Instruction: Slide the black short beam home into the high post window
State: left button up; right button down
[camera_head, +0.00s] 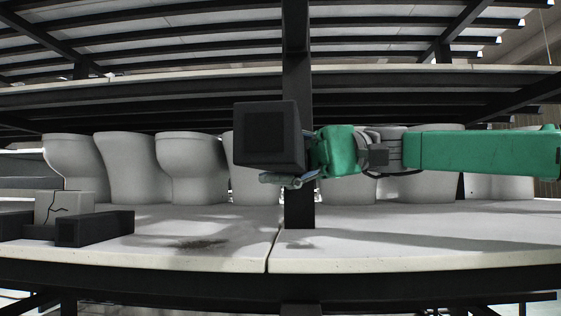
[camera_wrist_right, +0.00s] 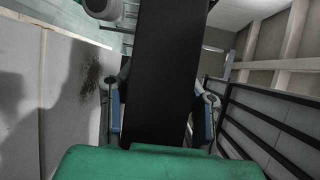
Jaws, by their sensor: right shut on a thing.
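In the head view the black short beam (camera_head: 268,135) is seen with its square end toward me. My right gripper (camera_head: 292,179) comes in from the right and is shut on it; the fingers are partly hidden behind the beam. In the right wrist view the beam (camera_wrist_right: 166,75) runs away from the wrist between the two fingers (camera_wrist_right: 162,112). My left gripper is not in view.
White ceramic pieces (camera_head: 193,165) stand in a row along the shelf (camera_head: 200,258). At the left a cracked grey block (camera_head: 64,207) sits by dark bars (camera_head: 96,228). Dark slatted bars cross overhead. The shelf front near the post is clear, with a dark stain.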

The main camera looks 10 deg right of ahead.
jog(key=shift+s+f+g, duration=0.1)
jog(key=shift+f+g, duration=0.15)
jog(key=shift+g, duration=0.15)
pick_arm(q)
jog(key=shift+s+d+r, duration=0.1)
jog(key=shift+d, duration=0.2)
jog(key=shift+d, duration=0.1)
pick_arm(e)
jog(key=shift+s, duration=0.1)
jog(key=shift+d+r, duration=0.25)
jog(key=shift+r, duration=0.2)
dwell(0.7)
jog(key=shift+r+n, duration=0.1)
jog(key=shift+n, duration=0.2)
